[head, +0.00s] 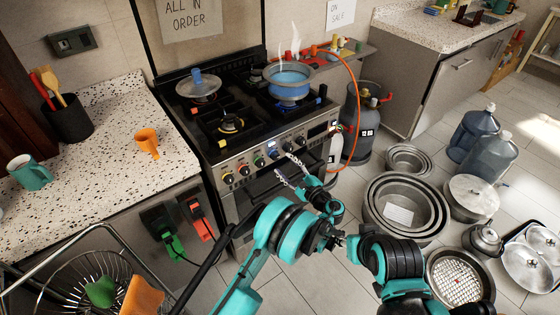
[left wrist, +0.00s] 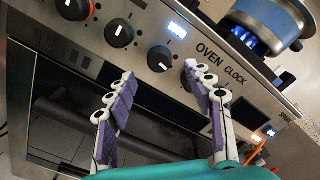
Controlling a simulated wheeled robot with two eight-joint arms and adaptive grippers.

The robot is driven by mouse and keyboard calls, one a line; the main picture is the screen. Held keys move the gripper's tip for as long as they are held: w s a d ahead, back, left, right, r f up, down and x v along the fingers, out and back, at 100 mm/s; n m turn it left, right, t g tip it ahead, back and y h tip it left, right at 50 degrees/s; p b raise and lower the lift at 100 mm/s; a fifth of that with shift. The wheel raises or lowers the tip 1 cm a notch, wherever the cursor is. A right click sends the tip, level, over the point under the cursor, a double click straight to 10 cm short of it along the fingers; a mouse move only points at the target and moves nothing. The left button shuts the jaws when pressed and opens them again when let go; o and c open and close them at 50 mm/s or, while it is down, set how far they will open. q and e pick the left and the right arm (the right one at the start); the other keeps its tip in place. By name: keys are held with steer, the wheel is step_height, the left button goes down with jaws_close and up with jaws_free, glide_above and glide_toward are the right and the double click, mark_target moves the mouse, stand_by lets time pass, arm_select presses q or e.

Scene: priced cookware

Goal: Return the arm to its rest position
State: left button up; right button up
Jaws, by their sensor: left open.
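My left gripper (head: 289,172) is open and empty in front of the stove's control panel in the head view. In the left wrist view its two purple-padded fingers (left wrist: 160,95) stand apart, with the panel and oven door behind them. Whether a fingertip touches a knob (left wrist: 190,75) cannot be told.
Nested metal pots (head: 405,205) and water jugs (head: 490,155) crowd the right floor. A wire rack (head: 90,265) stands low left.

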arm_select(q)
steer(key=shift+v, duration=1.2)
steer(key=a+r+n+g, duration=0.1)
steer(key=a+r, duration=0.1)
steer(key=a, duration=0.1)
steer(key=a+r+n+g+h, duration=0.1)
steer(key=a+r, duration=0.2)
steer(key=a+r+n+g, duration=0.1)
steer(key=a+r+n, duration=0.1)
steer(key=a+r, duration=0.1)
steer(key=shift+s+a+r+g+h, duration=0.1)
steer(key=shift+s+a+g+h, duration=0.15)
steer(key=shift+a, duration=0.3)
steer(key=s+a+r+n+g+h, duration=0.3)
steer(key=s+a+r+n, duration=0.25)
steer(key=s+a, duration=0.35)
steer(key=s+a+n+h, duration=0.3)
steer(key=s+n+h, duration=0.3)
steer(key=s, duration=1.8)
steer(key=n+g, duration=0.1)
steer(key=n, duration=0.3)
steer(key=shift+s+f, duration=0.3)
steer(key=shift+f, duration=0.1)
